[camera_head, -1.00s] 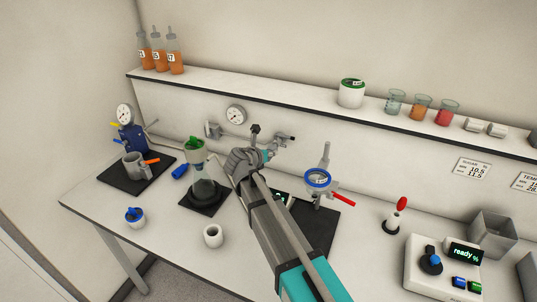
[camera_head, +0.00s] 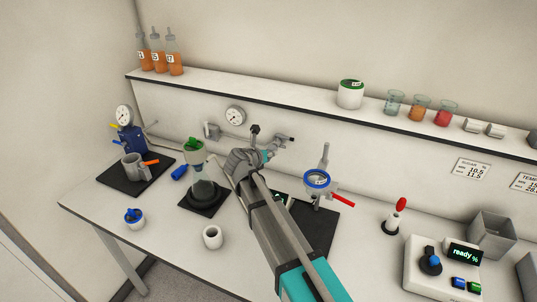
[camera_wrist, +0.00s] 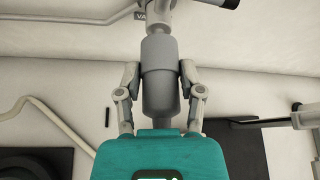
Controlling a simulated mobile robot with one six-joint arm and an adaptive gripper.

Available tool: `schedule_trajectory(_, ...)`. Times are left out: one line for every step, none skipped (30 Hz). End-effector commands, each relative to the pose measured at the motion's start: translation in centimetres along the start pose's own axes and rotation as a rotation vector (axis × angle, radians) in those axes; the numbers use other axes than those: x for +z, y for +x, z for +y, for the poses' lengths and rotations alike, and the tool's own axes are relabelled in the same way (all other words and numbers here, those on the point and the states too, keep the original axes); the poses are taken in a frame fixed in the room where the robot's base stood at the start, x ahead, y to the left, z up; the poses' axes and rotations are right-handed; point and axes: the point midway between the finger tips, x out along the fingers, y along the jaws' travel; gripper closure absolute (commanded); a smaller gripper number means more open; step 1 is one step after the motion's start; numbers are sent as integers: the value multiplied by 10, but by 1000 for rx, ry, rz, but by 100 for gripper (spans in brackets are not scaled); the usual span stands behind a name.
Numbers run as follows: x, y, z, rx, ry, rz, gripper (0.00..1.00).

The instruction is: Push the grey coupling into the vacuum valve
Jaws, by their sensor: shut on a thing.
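The grey coupling (camera_wrist: 159,88) is upright in the middle of the wrist view. My gripper (camera_wrist: 159,82) is shut on it, one finger on each side. The coupling's top lies in line with a grey pipe stub of the vacuum valve (camera_wrist: 160,14), which has a partly hidden label beside it. I cannot tell how far the coupling sits in the valve. In the head view the valve (camera_head: 255,130) with its dark knob is at the wall, just above my gripper (camera_head: 266,156). My gripper hides most of the coupling there.
A flask (camera_head: 204,192) on a dark mat stands to the left of my arm. A blue-ringed holder (camera_head: 317,180) with a red lever stands close on the right. A white cup (camera_head: 212,237) is at the front. The shelf (camera_head: 300,107) runs above.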

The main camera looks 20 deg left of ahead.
Motion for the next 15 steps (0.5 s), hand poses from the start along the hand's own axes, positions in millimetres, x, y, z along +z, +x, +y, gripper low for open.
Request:
schedule_trajectory(1, 1, 0, 0, 0, 0, 99)
schedule_trajectory(1, 1, 0, 0, 0, 0, 99)
schedule_trajectory(1, 2, 0, 0, 0, 0, 99)
schedule_trajectory(1, 2, 0, 0, 0, 0, 99)
schedule_trajectory(2, 3, 0, 0, 0, 0, 99)
schedule_trajectory(2, 3, 0, 0, 0, 0, 99)
schedule_trajectory(2, 4, 0, 0, 0, 0, 99)
schedule_trajectory(2, 4, 0, 0, 0, 0, 99)
schedule_trajectory(2, 5, 0, 0, 0, 0, 99)
schedule_trajectory(3, 5, 0, 0, 0, 0, 99)
schedule_trajectory(3, 6, 0, 0, 0, 0, 99)
schedule_trajectory(3, 6, 0, 1, 0, 0, 99)
schedule_trajectory(3, 6, 1, 1, 0, 0, 99)
schedule_trajectory(3, 7, 1, 1, 0, 0, 99)
schedule_trajectory(4, 7, 1, 1, 0, 0, 99)
